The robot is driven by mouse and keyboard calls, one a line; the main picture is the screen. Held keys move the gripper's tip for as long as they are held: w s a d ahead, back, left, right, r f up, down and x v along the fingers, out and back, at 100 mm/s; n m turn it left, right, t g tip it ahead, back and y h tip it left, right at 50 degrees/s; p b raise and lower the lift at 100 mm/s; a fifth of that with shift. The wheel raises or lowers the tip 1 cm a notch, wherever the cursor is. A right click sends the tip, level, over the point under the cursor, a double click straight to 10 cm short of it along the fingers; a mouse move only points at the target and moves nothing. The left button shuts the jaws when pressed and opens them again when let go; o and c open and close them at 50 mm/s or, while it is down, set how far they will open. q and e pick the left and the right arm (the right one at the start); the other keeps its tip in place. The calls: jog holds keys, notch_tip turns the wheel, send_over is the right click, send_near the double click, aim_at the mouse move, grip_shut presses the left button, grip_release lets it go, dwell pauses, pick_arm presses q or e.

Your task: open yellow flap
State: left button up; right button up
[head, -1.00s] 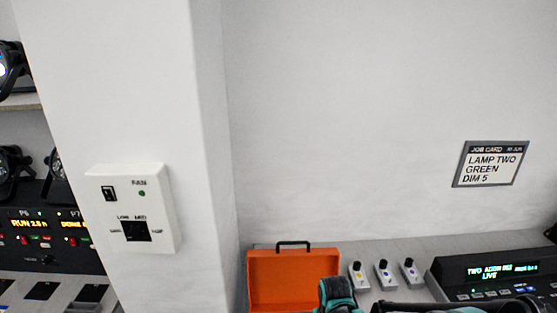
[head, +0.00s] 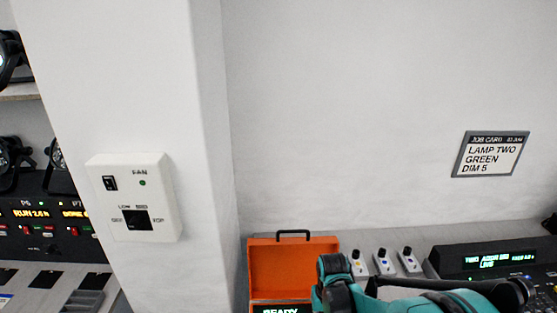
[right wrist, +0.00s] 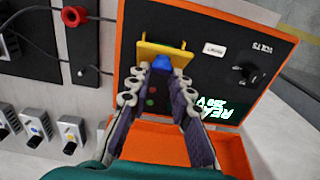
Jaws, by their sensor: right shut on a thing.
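The yellow flap (right wrist: 165,52) is on the black panel (right wrist: 200,38) inside an orange case (right wrist: 122,55) in the right wrist view. A small blue piece (right wrist: 164,64) sits at the flap's edge. The tips of my right gripper (right wrist: 164,72) are together at this blue piece, shut on it. Red and green dots show on the panel between the fingers. The fingers hide part of the panel, and how far the flap is tilted is unclear. In the head view the orange case (head: 292,263) stands with its lid up; my right arm covers its right side. My left gripper is out of view.
Small grey switch boxes (right wrist: 36,124) stand beside the case, and a red knob (right wrist: 74,16) is near it. In the head view a black console (head: 487,260) is at right. A fan box (head: 135,197) is on the pillar.

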jog(key=shift+w, duration=1.2)
jog(key=shift+w+b, duration=0.15)
jog(key=shift+b, duration=0.15)
jog(key=shift+w+f, duration=0.15)
jog(key=shift+w, duration=0.3)
jog(key=shift+w+f+b, duration=0.1)
jog(key=shift+w+b, duration=0.05)
jog(key=shift+b, duration=0.15)
jog(key=shift+w+f, duration=0.1)
jog(key=shift+w, duration=0.2)
